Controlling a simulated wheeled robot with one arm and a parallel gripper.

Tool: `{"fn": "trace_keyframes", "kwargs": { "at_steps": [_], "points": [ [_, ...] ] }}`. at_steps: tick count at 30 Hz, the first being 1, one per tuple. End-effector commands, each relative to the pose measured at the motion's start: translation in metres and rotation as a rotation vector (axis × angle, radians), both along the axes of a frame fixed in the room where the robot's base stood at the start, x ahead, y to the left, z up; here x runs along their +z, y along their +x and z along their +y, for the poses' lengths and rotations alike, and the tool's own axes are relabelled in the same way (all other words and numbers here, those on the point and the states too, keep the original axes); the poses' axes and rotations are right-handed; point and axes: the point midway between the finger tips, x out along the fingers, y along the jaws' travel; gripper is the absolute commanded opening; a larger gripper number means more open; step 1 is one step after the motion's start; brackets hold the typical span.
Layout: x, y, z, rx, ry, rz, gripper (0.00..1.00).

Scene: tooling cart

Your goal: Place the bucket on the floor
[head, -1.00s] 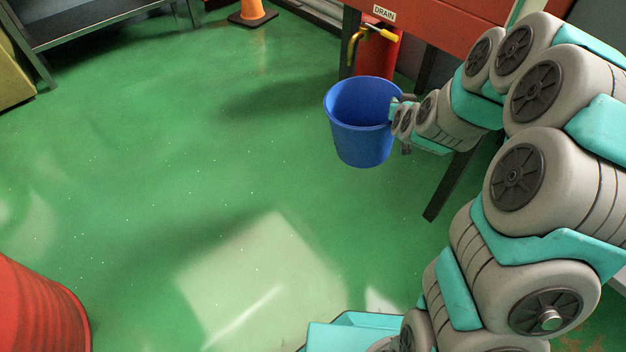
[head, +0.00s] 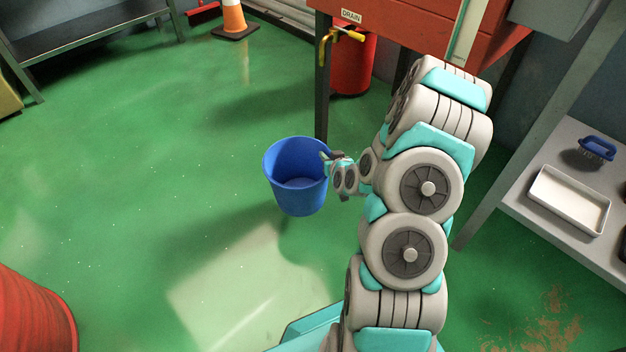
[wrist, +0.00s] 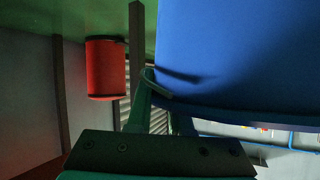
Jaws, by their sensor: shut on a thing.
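The blue bucket (head: 298,190) hangs upright and looks empty in the head view. My gripper (head: 328,165) is shut on the right side of its rim. A shadow on the green floor lies apart from the bucket, below and right of it, so it appears held above the floor. In the wrist view the bucket's blue wall (wrist: 240,50) fills the upper right, and a finger of my gripper (wrist: 150,85) lies against its rim. The other finger is mostly hidden.
The green floor (head: 150,190) is clear left of the bucket. A red drain cart (head: 410,22) with a yellow valve (head: 345,34) and a red bin (head: 352,65) stands behind. A shelf with a white tray (head: 568,200) is right. A red container (head: 30,310) is lower left.

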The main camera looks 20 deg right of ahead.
Motion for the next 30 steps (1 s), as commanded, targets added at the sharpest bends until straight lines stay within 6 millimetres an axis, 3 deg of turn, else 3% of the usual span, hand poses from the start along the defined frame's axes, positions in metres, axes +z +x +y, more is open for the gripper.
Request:
{"fn": "trace_keyframes", "kwargs": {
  "at_steps": [3,8,30],
  "points": [
    [-0.018,-0.018,-0.015,-0.028,0.014,0.005,0.0],
    [-0.024,-0.022,-0.024,-0.042,0.018,0.0,0.0],
    [-0.038,0.092,-0.092,-0.04,0.015,0.002,0.0]
  ]
}}
